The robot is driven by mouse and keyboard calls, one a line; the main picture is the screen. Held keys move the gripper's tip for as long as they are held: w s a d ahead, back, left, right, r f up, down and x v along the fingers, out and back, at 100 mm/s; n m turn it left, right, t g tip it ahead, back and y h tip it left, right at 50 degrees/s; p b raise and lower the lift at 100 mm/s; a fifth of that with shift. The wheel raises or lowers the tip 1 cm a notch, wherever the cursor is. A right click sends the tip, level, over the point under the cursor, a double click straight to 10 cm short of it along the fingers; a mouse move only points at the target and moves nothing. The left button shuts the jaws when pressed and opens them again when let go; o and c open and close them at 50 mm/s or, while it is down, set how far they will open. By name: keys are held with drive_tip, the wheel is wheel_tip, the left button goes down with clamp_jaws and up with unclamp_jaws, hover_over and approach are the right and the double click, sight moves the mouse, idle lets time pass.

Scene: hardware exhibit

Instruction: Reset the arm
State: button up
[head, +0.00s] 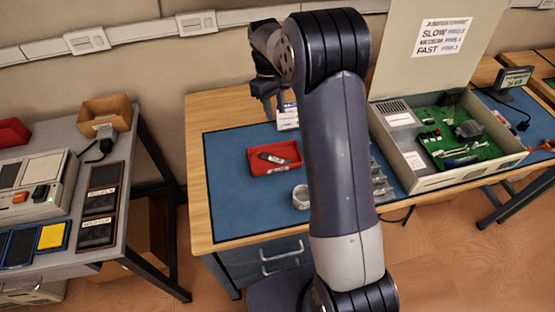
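My arm (340,160) rises from the bottom of the head view and bends over toward the back of the wooden workbench (197,165). My gripper (268,108) hangs fingers down above the back part of the bench's blue mat (228,165). It is small and dark here, and I cannot tell whether its fingers are apart. I see nothing held in it. My arm hides part of the mat and the bench.
A red tray (258,170) holding small dark parts and a white ring-shaped item (301,197) lie on the mat. An open case (406,158) with a green circuit board (450,135) stands right of my arm. A grey table (120,190) with devices is at left, across a floor gap.

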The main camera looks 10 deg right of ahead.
drive_tip(key=shift+r, duration=0.4)
drive_tip(key=shift+f, duration=0.1)
wheel_tip(320, 180, down, 10)
drive_tip(key=s+p, duration=0.1)
drive_tip(key=p, duration=0.1)
drive_tip(key=shift+s+d+r+p, duration=0.1)
drive_tip(key=shift+d+r+p, duration=0.1)
drive_tip(key=shift+r+p, duration=0.85)
drive_tip(key=shift+s+d+r+p, duration=0.15)
drive_tip(key=shift+r+p, duration=0.35)
drive_tip(key=shift+r, duration=0.9)
